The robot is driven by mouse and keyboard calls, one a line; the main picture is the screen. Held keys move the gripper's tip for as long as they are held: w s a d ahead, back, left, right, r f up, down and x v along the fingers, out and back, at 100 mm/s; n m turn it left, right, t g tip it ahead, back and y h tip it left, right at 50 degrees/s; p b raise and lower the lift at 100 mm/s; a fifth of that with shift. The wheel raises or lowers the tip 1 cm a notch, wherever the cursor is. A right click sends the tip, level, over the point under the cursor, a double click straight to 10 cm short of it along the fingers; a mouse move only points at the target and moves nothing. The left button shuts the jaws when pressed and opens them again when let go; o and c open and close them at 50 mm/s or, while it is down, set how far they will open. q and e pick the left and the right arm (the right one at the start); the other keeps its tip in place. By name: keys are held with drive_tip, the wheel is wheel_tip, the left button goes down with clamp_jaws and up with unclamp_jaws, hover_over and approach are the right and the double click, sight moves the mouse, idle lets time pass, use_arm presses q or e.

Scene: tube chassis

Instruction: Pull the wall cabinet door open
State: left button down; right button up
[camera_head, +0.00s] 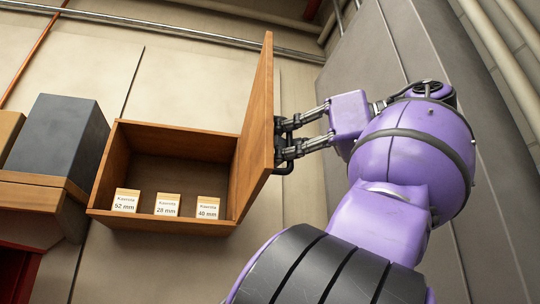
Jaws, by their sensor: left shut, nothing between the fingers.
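The wooden wall cabinet (165,226) hangs on the wall left of centre, its front open to view. Its wooden door (257,125) stands swung out at the cabinet's right side, seen nearly edge-on. A dark handle (284,170) is on the door's right-hand face. Whether the fingertips touch the handle is hard to tell.
Inside the cabinet stand three small labelled boxes (167,205). A dark grey box (60,140) sits on a wooden shelf (38,192) to the left. Pipes (190,30) run along the wall above. A grey panel (440,60) stands behind my arm at right.

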use_arm(q)
drive_tip(key=shift+s+d, duration=0.2)
drive_tip(key=shift+s, duration=0.1)
drive_tip(key=c, duration=1.8)
unclamp_jaws()
drive_tip(key=shift+s+d+r, duration=0.2)
drive_tip(key=shift+s, duration=0.25)
drive_tip(key=shift+c, duration=0.2)
drive_tip(key=shift+w+a, duration=0.25)
